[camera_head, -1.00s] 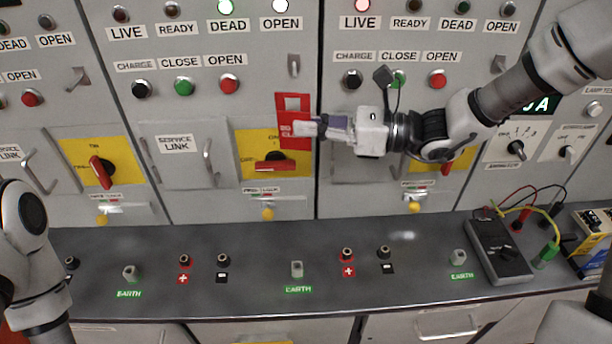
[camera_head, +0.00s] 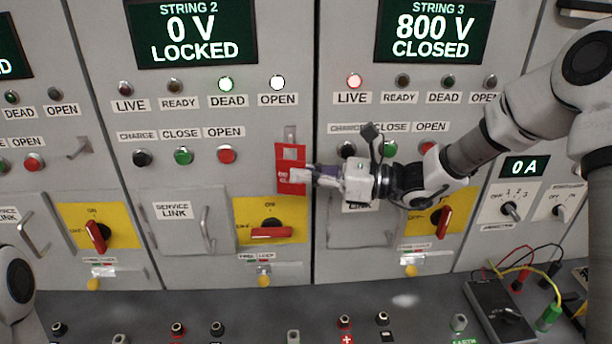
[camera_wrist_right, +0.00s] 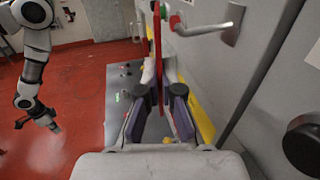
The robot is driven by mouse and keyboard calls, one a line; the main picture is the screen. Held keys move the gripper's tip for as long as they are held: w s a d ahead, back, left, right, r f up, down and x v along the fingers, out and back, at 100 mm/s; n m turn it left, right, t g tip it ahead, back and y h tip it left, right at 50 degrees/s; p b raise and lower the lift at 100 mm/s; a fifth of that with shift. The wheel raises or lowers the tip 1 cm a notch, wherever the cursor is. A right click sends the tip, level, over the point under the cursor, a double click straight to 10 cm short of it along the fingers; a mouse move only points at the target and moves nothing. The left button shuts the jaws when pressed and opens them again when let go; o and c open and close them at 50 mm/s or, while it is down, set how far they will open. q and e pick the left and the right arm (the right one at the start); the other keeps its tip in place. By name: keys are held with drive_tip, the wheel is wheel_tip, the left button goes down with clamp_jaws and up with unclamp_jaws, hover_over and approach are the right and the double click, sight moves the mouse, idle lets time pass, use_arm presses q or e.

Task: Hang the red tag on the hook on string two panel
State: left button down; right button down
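The red tag (camera_head: 291,180) is upright in front of the string two panel (camera_head: 190,105), with a square opening near its top. My right gripper (camera_head: 303,176) is shut on the tag's right edge. In the right wrist view the tag (camera_wrist_right: 157,35) shows edge-on between the fingers (camera_wrist_right: 160,88). The metal hook (camera_head: 290,132) on string two shows just above the tag, its lower end at the tag's top edge. I cannot tell whether it passes through the opening. My left gripper (camera_wrist_right: 48,122) hangs far off in the wrist view, too small to read.
The string two display (camera_head: 191,30) reads 0 V LOCKED; string three (camera_head: 430,30) reads 800 V CLOSED. A red rotary handle (camera_head: 271,232) on a yellow plate sits below the tag. A grey bench (camera_head: 130,320) with terminals and a meter (camera_head: 500,310) runs along the front.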

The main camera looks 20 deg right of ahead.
drive_tip(key=w, duration=0.1)
drive_tip(key=w+d, duration=0.1)
drive_tip(key=w, duration=0.2)
drive_tip(key=shift+d+f, duration=0.15)
drive_tip(key=shift+f, duration=0.2)
idle(0.3)
drive_tip(key=c, duration=1.2)
unclamp_jaws()
drive_tip(key=shift+c, duration=0.2)
